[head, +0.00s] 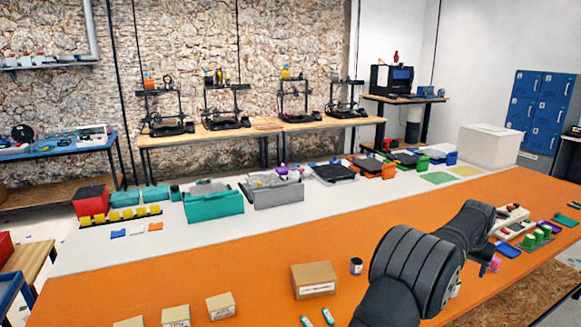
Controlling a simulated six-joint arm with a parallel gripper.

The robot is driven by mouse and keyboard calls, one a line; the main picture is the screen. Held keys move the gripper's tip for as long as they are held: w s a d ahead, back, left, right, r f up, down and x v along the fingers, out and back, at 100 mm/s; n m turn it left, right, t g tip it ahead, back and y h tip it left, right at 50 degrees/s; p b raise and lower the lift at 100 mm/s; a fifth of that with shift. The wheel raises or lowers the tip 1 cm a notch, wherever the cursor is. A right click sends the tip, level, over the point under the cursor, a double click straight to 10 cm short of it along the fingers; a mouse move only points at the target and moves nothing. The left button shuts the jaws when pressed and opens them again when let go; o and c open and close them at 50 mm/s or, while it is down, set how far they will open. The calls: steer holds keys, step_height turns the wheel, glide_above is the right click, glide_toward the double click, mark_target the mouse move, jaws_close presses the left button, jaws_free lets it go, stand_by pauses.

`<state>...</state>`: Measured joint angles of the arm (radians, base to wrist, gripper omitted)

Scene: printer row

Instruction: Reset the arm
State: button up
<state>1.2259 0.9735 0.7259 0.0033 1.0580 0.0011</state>
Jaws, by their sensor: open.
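My dark grey arm reaches in from the bottom right of the head view, over the orange table (240,262). Its thick joint is large in front, and the forearm runs up and right to the wrist. My gripper (484,258) points down at the right part of the table, small and partly hidden behind my arm. It is open, and I see nothing held in it. Small pink and blue items show close by its tip; I cannot tell whether it touches them.
A cardboard box (313,280) and dark cup (356,266) stand left of my arm. Teal (212,204) and grey bins (275,193) line the white strip. The orange surface at middle left is clear.

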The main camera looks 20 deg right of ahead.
steer(key=w+a+f+m, duration=0.1)
steer(key=w+f, duration=0.4)
steer(key=w, duration=0.4)
steer(key=shift+f+m+g, duration=0.15)
steer(key=shift+m+g, duration=0.25)
steer(key=shift+a, duration=0.1)
